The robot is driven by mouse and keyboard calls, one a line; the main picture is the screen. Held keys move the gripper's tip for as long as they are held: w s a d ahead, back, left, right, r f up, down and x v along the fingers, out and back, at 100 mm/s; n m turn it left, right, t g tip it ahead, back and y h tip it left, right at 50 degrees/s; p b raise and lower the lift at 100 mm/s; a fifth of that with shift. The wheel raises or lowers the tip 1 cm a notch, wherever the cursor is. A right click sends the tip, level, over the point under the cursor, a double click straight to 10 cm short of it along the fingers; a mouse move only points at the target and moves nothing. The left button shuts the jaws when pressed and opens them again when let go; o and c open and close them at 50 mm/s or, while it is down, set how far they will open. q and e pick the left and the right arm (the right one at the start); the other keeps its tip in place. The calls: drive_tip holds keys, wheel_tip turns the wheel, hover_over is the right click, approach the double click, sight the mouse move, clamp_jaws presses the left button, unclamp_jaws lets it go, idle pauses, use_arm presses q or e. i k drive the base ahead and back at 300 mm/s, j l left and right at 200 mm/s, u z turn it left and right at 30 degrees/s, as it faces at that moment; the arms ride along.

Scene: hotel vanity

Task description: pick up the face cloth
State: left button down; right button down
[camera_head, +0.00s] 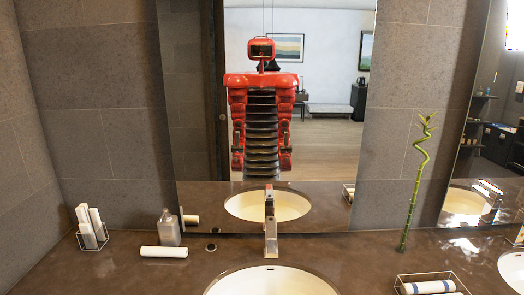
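A white rolled cloth (164,252) lies on the brown counter left of the sink. Another white roll with blue bands (430,287) lies in a wire tray (398,280) at the lower right. Several white rolls (96,222) stand upright in a small wire holder (80,241) at the far left. I cannot tell for sure which of these is the face cloth. Neither of my grippers shows directly. The mirror reflects my red body with the arms down at its sides, too small to read the grippers.
A grey bottle (168,228) stands just behind the lying roll. A chrome tap (270,235) rises behind the middle sink (270,281). A green bamboo stalk (413,190) stands at the right, and a second sink (513,268) is at the right edge. The counter (115,275) at front left is clear.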

sight(146, 251)
drive_tip(key=z, duration=1.2)
drive_tip(key=u, duration=1.95)
